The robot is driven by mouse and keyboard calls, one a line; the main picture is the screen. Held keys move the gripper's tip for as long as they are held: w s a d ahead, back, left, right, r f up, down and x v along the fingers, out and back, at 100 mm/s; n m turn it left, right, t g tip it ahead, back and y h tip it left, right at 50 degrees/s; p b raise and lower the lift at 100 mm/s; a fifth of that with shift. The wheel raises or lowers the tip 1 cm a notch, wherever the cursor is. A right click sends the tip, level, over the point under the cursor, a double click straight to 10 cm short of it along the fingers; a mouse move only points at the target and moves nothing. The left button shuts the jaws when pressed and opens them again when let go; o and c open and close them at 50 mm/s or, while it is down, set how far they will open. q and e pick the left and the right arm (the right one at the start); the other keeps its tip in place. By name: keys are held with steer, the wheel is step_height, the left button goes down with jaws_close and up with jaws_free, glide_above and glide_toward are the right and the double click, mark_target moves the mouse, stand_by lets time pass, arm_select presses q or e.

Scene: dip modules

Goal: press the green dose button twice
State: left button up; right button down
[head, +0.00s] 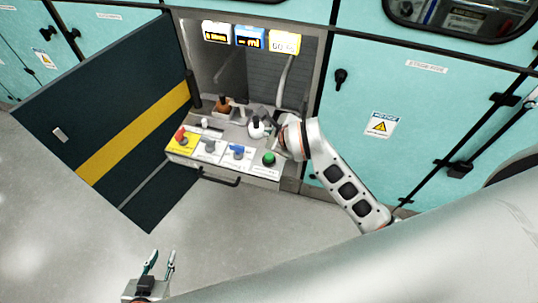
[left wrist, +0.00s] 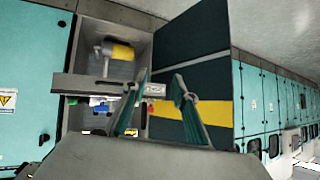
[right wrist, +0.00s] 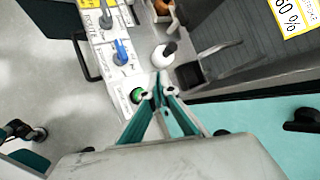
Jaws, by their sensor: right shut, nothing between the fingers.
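The green button (head: 268,158) is a round cap at the right end of the control shelf (head: 262,171). It also shows in the right wrist view (right wrist: 137,95), close to the fingers and partly covered by them. My right gripper (right wrist: 158,88) is shut and empty, its tips just beside the button in that view; I cannot tell whether they touch it. In the head view the right arm's end hides most of this gripper. My left gripper (head: 160,263) is open and empty above the floor, far from the shelf; its spread fingers also show in the left wrist view (left wrist: 160,84).
A white flask (head: 257,127) stands behind the button. A blue valve (head: 238,152), a grey knob (head: 209,146) and a red knob (head: 181,134) sit to its left. Lit displays (head: 249,37) hang above. An open dark door (head: 110,120) stands left; the floor in front is clear.

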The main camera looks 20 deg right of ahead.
mark_target(270, 157)
steer(key=shift+f, duration=0.15)
